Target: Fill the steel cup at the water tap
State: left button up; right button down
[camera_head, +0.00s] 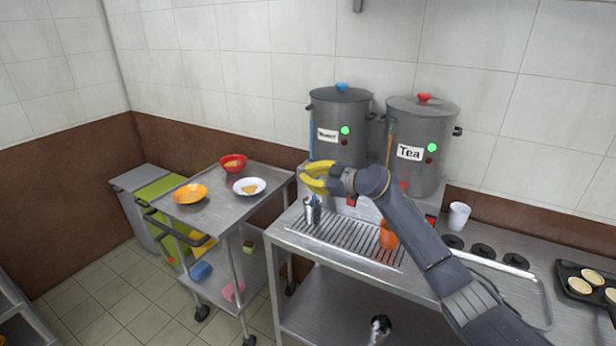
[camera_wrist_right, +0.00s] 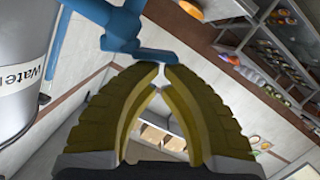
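The steel cup (camera_head: 309,214) stands upright on the drip grate, below my right gripper and in front of the pot with the "Water" label (camera_head: 340,118). What is inside the cup cannot be seen. My right gripper (camera_head: 310,178), with yellow fingers, is above the cup at the front of the water pot. In the right wrist view its fingertips (camera_wrist_right: 162,66) come together with nothing seen held between them. A blue tap part (camera_wrist_right: 150,54) lies just beyond the fingertips; I cannot tell whether they touch it. My left gripper is not in view.
A pot labelled "Tea" (camera_head: 420,145) stands right of the water pot. An orange cup (camera_head: 388,236) is on the drip grate (camera_head: 345,238), partly behind my right arm. A white cup (camera_head: 458,216) stands further right. A cart (camera_head: 222,208) with bowls and a plate is left.

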dwell(0.5)
jog(key=shift+s+d, duration=0.1)
jog(key=v, duration=0.7)
jog(key=shift+d, duration=0.1)
dwell(0.9)
